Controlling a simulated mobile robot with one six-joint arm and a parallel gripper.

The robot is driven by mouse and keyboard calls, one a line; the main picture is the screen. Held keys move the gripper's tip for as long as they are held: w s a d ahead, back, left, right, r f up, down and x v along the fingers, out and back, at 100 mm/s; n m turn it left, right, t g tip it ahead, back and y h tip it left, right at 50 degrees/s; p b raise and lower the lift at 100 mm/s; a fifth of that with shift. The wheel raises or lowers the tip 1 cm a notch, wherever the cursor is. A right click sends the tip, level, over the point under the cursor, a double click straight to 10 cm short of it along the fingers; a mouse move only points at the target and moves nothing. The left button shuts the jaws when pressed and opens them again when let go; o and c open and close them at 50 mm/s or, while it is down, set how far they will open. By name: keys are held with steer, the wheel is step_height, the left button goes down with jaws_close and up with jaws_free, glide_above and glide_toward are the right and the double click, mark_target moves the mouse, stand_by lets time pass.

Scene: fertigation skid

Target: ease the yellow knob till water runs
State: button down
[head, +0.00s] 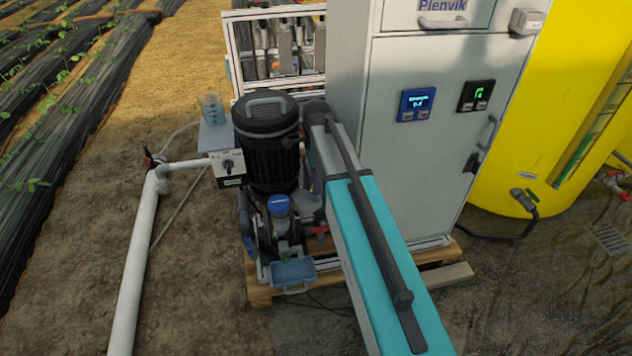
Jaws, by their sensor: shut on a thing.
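I cannot make out a yellow knob in the head view; the space behind my arm is hidden. My teal and grey arm reaches up from the lower right to the pump, and its far end is beside the black pump motor (267,150). My gripper does not show. A blue cap (279,204) sits on the pump below the motor. A small blue tray (292,273) is at the pump's foot, and I see no running water.
A grey cabinet (440,150) with two small displays stands right of the pump on a wooden pallet (262,294). A yellow tank (520,150) is at the far right. A white pipe (134,265) runs along the left, with a clear beaker (211,108) on a shelf. Open soil lies left.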

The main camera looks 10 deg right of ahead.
steer(key=shift+r+n+p, duration=0.15)
steer(key=shift+n+p, duration=0.35)
steer(key=shift+p, duration=0.1)
steer(key=n+p, duration=0.2)
steer(key=p, duration=0.1)
steer(key=shift+r+n, duration=0.1)
steer(key=shift+n, duration=0.2)
steer(key=n+p, duration=0.3)
steer(key=n, duration=0.2)
steer(key=shift+p, duration=0.4)
steer(key=n+p, duration=0.2)
steer(key=n, duration=0.3)
steer(key=shift+p, duration=0.4)
steer(key=n+p, duration=0.1)
steer(key=n, duration=0.4)
steer(key=shift+f+p, duration=0.2)
steer(key=shift+p, duration=0.2)
steer(key=c, duration=1.5)
jaws_free()
